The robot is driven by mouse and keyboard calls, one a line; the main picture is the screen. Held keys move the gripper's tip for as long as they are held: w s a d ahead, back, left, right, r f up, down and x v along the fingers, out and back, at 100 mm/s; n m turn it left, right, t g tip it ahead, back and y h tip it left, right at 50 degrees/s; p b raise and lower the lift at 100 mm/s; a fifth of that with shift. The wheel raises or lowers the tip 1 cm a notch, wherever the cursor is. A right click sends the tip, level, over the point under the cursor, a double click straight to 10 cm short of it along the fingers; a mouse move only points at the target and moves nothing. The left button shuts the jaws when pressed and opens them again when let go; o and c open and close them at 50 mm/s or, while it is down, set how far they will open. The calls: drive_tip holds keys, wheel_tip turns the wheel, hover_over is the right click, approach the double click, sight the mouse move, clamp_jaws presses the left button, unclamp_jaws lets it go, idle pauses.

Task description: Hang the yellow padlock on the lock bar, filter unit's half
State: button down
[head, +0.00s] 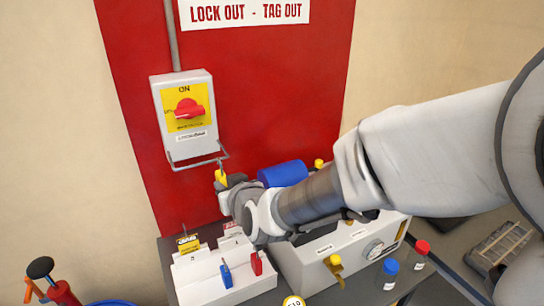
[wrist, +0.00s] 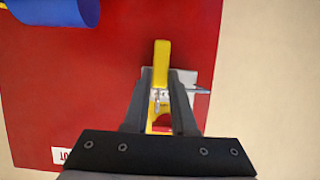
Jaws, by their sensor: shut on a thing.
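My gripper (head: 226,182) is shut on the yellow padlock (head: 221,176), which I hold just below the right end of the lock bar (head: 190,166). The bar is a thin grey wire loop under the switch box (head: 184,115). The padlock's shackle points up close to the bar's right end; I cannot tell whether it is around the bar or only beside it. In the wrist view the yellow padlock (wrist: 161,60) sits between my fingers (wrist: 160,80), and a piece of the bar (wrist: 200,91) shows to its right. The division of the bar into halves cannot be made out.
A red board (head: 275,100) stands behind. Below, a white holder (head: 203,284) carries a blue padlock (head: 226,275), a red padlock (head: 257,263) and tags. A grey machine (head: 300,265) with a blue cylinder (head: 283,173) stands right of it. Blue-capped (head: 390,268) and red-capped (head: 422,248) bottles stand farther right.

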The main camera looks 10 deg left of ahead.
sight(222, 176)
drive_tip(key=shift+w+a+r+p, duration=0.1)
drive_tip(key=shift+w+a+p, duration=0.65)
drive_tip(key=shift+w+a, duration=0.8)
drive_tip(key=shift+w, duration=0.3)
drive_tip(key=shift+f+b, duration=0.8)
drive_tip(key=shift+b, duration=0.15)
drive_tip(key=c, duration=0.7)
unclamp_jaws()
drive_tip(key=shift+o, duration=0.2)
drive_tip(key=shift+s, duration=0.1)
drive_tip(key=shift+d, duration=0.15)
